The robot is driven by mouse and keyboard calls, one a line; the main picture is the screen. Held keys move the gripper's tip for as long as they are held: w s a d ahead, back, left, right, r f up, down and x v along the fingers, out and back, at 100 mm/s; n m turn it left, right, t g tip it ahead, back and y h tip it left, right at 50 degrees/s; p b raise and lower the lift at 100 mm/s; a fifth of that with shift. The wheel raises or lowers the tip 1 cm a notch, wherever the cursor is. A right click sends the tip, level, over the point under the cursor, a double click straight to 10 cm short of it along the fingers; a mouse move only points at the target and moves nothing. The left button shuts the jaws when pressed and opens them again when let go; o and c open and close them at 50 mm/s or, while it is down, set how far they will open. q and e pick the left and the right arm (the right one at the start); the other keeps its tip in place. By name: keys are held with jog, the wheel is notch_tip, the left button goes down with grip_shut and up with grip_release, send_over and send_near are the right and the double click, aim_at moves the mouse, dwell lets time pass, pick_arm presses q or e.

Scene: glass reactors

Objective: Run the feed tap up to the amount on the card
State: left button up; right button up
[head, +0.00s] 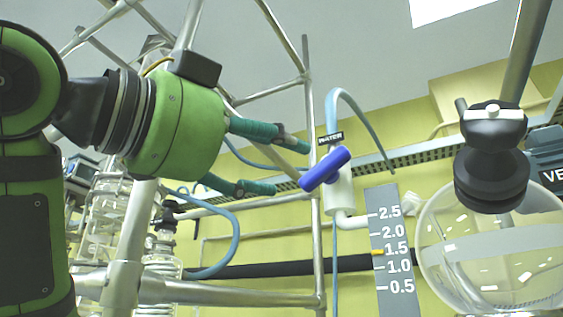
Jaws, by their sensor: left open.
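The feed tap's blue handle (325,169) sits tilted, its right end higher, on a white tap body (339,195) under a "WATER" label (330,138). My left gripper (290,168) is open, its teal fingers pointing right toward the handle. The fingertips are just left of the handle; whether they touch it I cannot tell. A grey scale (388,273) reads 0.5 to 2.5, with a small orange mark (378,252) by 1.5. The round glass vessel (455,270) stands right of the scale; no clear liquid level shows. No separate card is seen. My right gripper is not in view.
A metal frame (308,100) rises behind the gripper and tap. A blue hose (333,100) loops above the tap. A black fitting (491,170) sits over the vessel. Other glassware (105,215) stands at the left. A dark horizontal bar (270,270) crosses below the gripper.

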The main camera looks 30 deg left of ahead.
aim_at(321, 171)
pick_arm(q)
jog(key=w+d+n+y+p, duration=0.1)
jog(key=w+y, duration=0.1)
jog(key=w, duration=0.1)
jog(key=w+d+r+n+y+p, duration=0.1)
jog(key=w+y, duration=0.1)
jog(key=w, duration=0.1)
jog(key=w+d+r+n+y+p, duration=0.1)
jog(key=w+n+y+p, duration=0.1)
jog(key=w, duration=0.1)
jog(key=shift+w+r+g, duration=0.2)
jog(key=shift+g, duration=0.1)
jog(key=shift+w+f, duration=0.1)
jog(key=shift+w, duration=0.3)
jog(key=shift+s, duration=0.1)
jog(key=shift+c, duration=0.4)
jog(key=c, duration=1)
